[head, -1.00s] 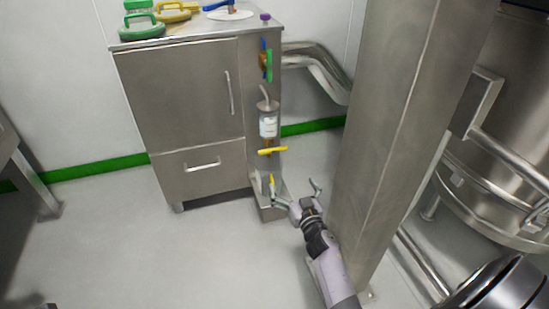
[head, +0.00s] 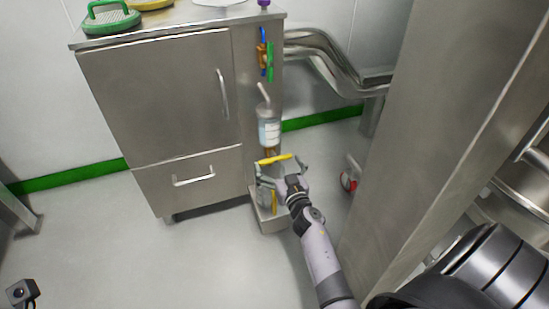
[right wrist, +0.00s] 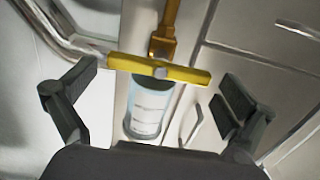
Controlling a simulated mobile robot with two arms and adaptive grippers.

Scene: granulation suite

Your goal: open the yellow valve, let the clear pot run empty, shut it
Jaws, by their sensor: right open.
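The yellow valve (head: 275,159) has a bar handle lying crosswise to the pipe, below the clear pot (head: 268,130). The pot has a white label; its liquid level is hard to tell. My right gripper (head: 281,168) is open just in front of the valve. In the right wrist view the yellow handle (right wrist: 185,73) spans the space between my right gripper's (right wrist: 157,78) spread fingers, with no clear contact. The labelled pot (right wrist: 150,112) shows behind and below the handle there, and a brass fitting (right wrist: 162,46) above it. My left gripper's fingers are out of view.
A steel tray (head: 270,224) sits on the floor below the valve. A broad steel post (head: 410,150) stands to the right. The floor in front is clear.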

